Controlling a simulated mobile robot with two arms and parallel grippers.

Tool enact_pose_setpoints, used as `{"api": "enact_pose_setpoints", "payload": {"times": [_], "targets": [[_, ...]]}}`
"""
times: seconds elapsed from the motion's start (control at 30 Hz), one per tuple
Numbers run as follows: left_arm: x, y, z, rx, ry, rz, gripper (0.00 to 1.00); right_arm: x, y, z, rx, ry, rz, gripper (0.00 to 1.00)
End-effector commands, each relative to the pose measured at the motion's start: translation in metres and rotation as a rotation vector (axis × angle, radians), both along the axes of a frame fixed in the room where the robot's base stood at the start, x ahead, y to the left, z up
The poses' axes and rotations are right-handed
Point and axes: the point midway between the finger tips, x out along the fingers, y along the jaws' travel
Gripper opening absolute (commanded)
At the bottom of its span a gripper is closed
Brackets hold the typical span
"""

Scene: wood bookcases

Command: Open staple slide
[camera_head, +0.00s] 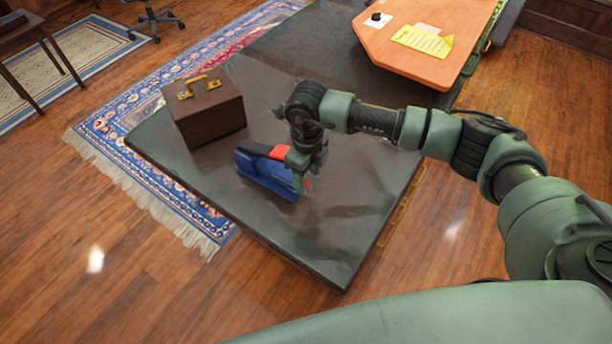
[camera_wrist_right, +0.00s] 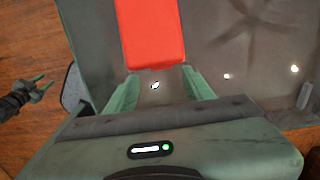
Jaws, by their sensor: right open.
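The stapler (camera_head: 262,172) lies on the dark table, blue with a red part (camera_head: 279,152) on top. My right gripper (camera_head: 302,172) is at the stapler's right end, pointing down and hiding part of it. In the right wrist view the red part (camera_wrist_right: 150,35) reaches toward the gap between the open green fingers of my right gripper (camera_wrist_right: 158,88). I cannot tell whether the fingers touch it. My left gripper (camera_wrist_right: 38,90) shows small at the left edge of the wrist view, its fingers apart and empty; the head view does not show it.
A brown box (camera_head: 208,115) with a yellow handle stands behind and left of the stapler on the dark table (camera_head: 330,240). The tabletop in front is clear. An orange-topped desk (camera_head: 420,60) with a yellow sheet (camera_head: 422,40) stands at the back right.

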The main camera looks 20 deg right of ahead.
Motion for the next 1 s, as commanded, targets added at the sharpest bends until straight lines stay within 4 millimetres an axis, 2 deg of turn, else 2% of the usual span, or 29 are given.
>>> {"api": "enact_pose_setpoints", "payload": {"times": [0.2, 0.53, 0.7, 0.73, 1.0], "targets": [[0.003, 0.0, 0.006, -0.001, -0.005, 0.0, 0.36, 0.0, 0.001, -0.024, 0.001, 0.002, 0.001, 0.53], [0.002, -0.001, 0.006, -0.001, -0.004, 0.0, 0.36, 0.0, 0.001, -0.029, 0.001, 0.0, 0.001, 0.53], [0.003, -0.001, 0.006, -0.001, -0.004, 0.0, 0.36, 0.0, 0.001, -0.029, 0.001, 0.0, 0.001, 0.05], [0.003, -0.001, 0.006, -0.001, -0.005, 0.0, 0.36, 0.0, 0.001, -0.029, 0.001, 0.0, 0.001, 0.0], [0.003, -0.001, 0.006, -0.001, -0.005, 0.0, 0.36, 0.0, 0.001, -0.028, 0.002, -0.001, 0.001, 0.0]]}}
